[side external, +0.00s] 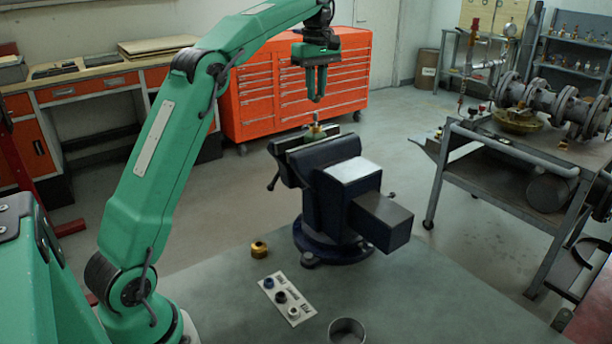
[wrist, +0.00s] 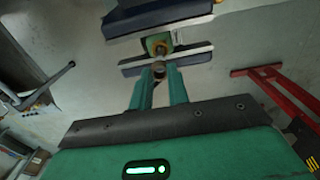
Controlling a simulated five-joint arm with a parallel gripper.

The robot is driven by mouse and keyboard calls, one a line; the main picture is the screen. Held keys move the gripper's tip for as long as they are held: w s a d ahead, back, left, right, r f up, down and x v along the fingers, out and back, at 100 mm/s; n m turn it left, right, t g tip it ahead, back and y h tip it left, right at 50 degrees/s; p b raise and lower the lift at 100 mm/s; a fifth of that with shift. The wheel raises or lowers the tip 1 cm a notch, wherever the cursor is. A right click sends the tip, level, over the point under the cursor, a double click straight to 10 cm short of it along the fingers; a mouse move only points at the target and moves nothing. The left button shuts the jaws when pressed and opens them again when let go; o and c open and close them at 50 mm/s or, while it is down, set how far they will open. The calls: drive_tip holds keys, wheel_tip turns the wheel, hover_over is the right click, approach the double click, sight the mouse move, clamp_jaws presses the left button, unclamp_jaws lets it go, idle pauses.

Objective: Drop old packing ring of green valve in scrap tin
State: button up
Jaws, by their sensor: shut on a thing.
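The green valve (side external: 315,132) is clamped upright in the jaws of the dark blue vise (side external: 330,185), its stem pointing up. My gripper (side external: 316,98) points down above the valve, with a small gap over the stem. In the wrist view, my gripper (wrist: 159,72) is shut on a small dark ring (wrist: 158,70), which I take for the old packing ring. The ring is too small to make out in the side view. The valve (wrist: 159,44) shows just beyond the fingertips. The scrap tin (side external: 347,331), an open round metal can, stands at the bench's front edge.
A white strip (side external: 271,283) holding several small rings lies on the bench left of the tin. A brass nut (side external: 259,249) sits behind it. The vise body stands between valve and tin. The bench right of the tin is clear.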

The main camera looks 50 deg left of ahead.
drive_tip(key=d+f, duration=0.4)
drive_tip(key=d, duration=0.4)
drive_tip(key=s+d+f, duration=0.1)
drive_tip(key=d+f, duration=0.2)
drive_tip(key=d, duration=0.5)
drive_tip(key=s+d+f, duration=0.1)
drive_tip(key=d+f, duration=0.3)
drive_tip(key=d, duration=0.4)
drive_tip(key=shift+f, duration=0.3)
drive_tip(key=s+d+f, duration=0.6)
drive_tip(key=s+d, duration=0.1)
drive_tip(key=s, duration=0.2)
drive_tip(key=s+d+f, duration=0.6)
drive_tip(key=s+d, duration=0.1)
drive_tip(key=s, duration=0.2)
drive_tip(key=shift+d, duration=0.2)
drive_tip(key=shift+f, duration=0.15)
hover_over(355, 327)
drive_tip(key=s+d, duration=0.3)
drive_tip(key=shift+a+f, duration=0.15)
drive_tip(key=shift+f, duration=1.3)
drive_tip(key=shift+a+f, duration=0.1)
drive_tip(key=shift+f, duration=1.3)
